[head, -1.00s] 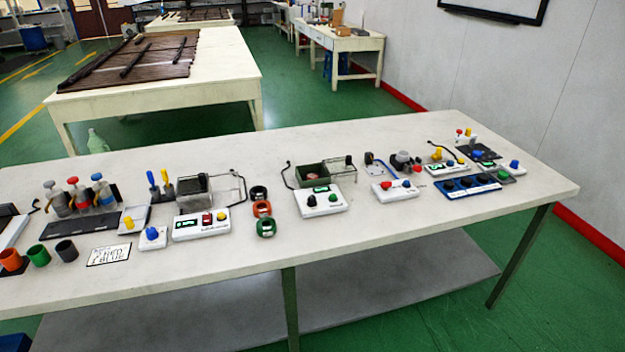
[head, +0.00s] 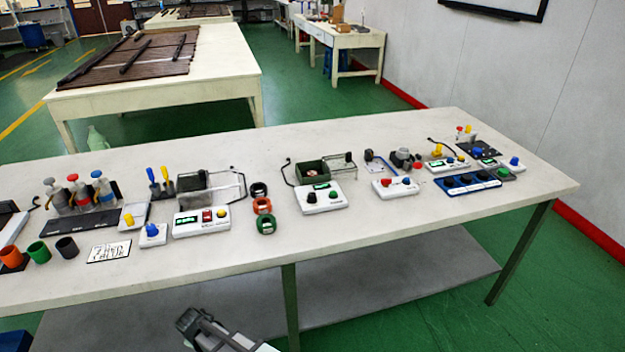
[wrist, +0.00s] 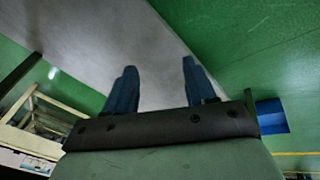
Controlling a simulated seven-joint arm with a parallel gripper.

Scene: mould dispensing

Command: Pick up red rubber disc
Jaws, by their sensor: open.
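A small reddish round thing (head: 312,171) lies inside a dark green open box (head: 322,166) behind a white control unit on the bench. It may be the red rubber disc, but it is too small to tell. My gripper (head: 188,319) shows low in the head view, in front of the bench's front edge and well apart from the box. In the wrist view my gripper (wrist: 158,76) has its two dark blue fingers spread, with nothing between them. No disc shows in the wrist view.
The long white bench (head: 380,220) carries several devices in a row. Black, orange-red and green rings (head: 262,206) stand left of the box. Bottles (head: 76,190) and coloured cups (head: 38,252) are at the left. The bench's front strip is mostly clear; a grey lower shelf (head: 400,285) lies beneath.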

